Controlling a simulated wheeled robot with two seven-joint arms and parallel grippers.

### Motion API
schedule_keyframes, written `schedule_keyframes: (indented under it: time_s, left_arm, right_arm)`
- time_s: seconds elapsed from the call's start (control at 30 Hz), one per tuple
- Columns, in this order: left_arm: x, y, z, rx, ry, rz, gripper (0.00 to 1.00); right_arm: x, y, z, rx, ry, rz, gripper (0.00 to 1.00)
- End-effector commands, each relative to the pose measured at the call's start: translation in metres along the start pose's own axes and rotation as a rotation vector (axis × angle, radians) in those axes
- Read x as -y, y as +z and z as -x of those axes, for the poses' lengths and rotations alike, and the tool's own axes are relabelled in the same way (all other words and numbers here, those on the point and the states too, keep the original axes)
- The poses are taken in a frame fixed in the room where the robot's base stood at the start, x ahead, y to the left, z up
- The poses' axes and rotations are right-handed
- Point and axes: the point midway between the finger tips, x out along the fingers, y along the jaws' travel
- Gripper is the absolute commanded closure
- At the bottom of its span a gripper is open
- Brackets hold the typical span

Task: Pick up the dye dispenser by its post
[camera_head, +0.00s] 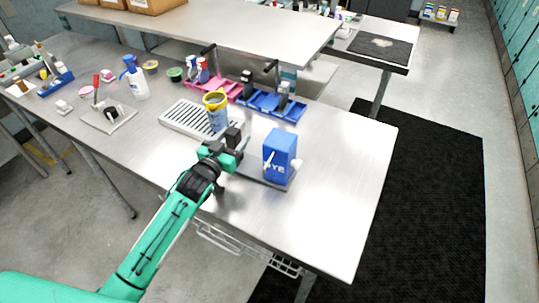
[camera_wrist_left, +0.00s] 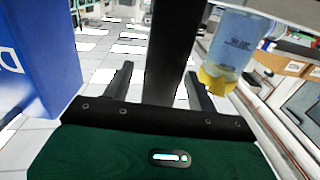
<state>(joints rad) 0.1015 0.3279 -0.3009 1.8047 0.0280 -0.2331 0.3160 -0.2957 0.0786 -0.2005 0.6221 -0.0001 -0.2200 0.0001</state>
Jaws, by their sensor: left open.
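The dye dispenser is a blue box (camera_head: 281,150) with "DYE" lettering and a white spout, on a grey base plate (camera_head: 262,180) near the table's front right. A dark upright post (camera_wrist_left: 174,55) rises beside the box; in the head view its dark top (camera_head: 233,136) shows just by my left gripper (camera_head: 231,156). In the left wrist view, the open fingers of my left gripper (camera_wrist_left: 159,75) stand one on either side of the post. The blue box (camera_wrist_left: 38,55) is close on the left there. I cannot tell whether a finger touches the post. My right gripper is not in view.
A blue cup with a yellow rim (camera_head: 217,115) stands close behind my left gripper, by a slotted metal tray (camera_head: 178,117). Blue (camera_head: 262,108) and pink (camera_head: 222,91) trays with bottles lie farther back. The table (camera_head: 340,180) is clear right of the dispenser.

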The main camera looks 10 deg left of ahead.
Motion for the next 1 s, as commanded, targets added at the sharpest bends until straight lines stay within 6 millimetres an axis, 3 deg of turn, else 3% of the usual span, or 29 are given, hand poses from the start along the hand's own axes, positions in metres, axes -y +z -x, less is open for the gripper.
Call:
schedule_keyframes:
  time_s: [0.2,0.47,0.77,1.0]
  left_arm:
    - [0.0,-0.001,-0.023,0.0,-0.001,0.001,0.42]
    - [0.0,0.0,-0.025,0.0,0.0,0.0,0.42]
    - [0.0,0.0,-0.025,0.0,0.0,0.0,0.97]
    - [0.0,-0.002,-0.025,-0.002,0.0,0.001,1.0]
  right_arm:
    - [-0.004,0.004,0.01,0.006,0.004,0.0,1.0]
    - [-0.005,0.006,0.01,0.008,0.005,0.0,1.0]
    - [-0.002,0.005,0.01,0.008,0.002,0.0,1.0]
    - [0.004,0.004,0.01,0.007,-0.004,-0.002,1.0]
